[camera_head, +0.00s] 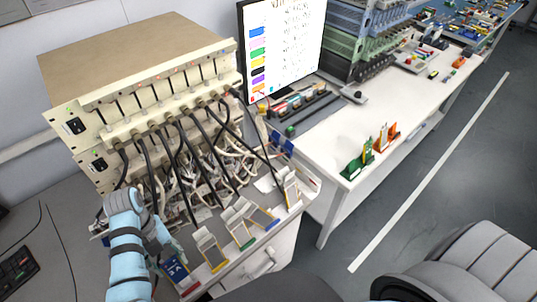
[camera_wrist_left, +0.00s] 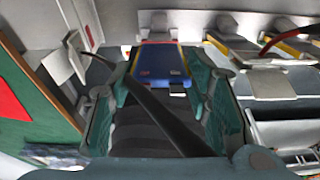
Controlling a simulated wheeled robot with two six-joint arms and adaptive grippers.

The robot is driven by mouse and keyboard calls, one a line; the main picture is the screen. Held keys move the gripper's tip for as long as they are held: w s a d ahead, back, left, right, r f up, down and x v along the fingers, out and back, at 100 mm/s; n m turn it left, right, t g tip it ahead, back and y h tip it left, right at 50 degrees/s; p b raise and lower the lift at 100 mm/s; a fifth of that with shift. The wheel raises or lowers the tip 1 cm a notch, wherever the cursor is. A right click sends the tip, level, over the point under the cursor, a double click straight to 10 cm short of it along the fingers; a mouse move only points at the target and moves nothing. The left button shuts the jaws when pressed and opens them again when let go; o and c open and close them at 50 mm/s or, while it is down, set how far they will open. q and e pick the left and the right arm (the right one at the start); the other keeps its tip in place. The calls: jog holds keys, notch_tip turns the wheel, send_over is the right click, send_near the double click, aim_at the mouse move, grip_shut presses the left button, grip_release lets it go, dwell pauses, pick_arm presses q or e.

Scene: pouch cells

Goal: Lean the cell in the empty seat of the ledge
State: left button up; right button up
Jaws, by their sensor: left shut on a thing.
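A blue cell (camera_head: 175,268) with a yellow edge is at the near left end of the bench front. In the left wrist view this blue cell (camera_wrist_left: 160,60) lies between the teal fingers of my left gripper (camera_wrist_left: 165,78), which is shut on it. In the head view my left gripper (camera_head: 164,247) is partly hidden by its own arm. Other silvery cells lean in a row along the front ledge: one with a yellow edge (camera_head: 210,247), one with a green edge (camera_head: 239,228), one with a blue edge (camera_head: 263,216). I cannot tell which seat is empty.
One dark cable (camera_wrist_left: 135,100) crosses in front of the gripper in the left wrist view. A white table (camera_head: 340,130) with a monitor (camera_head: 282,45) stands to the right.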

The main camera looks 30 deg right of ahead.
aim_at(174, 268)
pick_arm(q)
jog(key=shift+b+x, duration=0.7)
jog(key=shift+x, duration=1.15)
jog(key=shift+w+a+f, duration=0.1)
jog(key=shift+w, duration=0.05)
jog(key=shift+x, duration=0.85)
jog(key=o, duration=0.9)
jog(key=shift+o, duration=0.2)
jog(key=shift+o, duration=0.8)
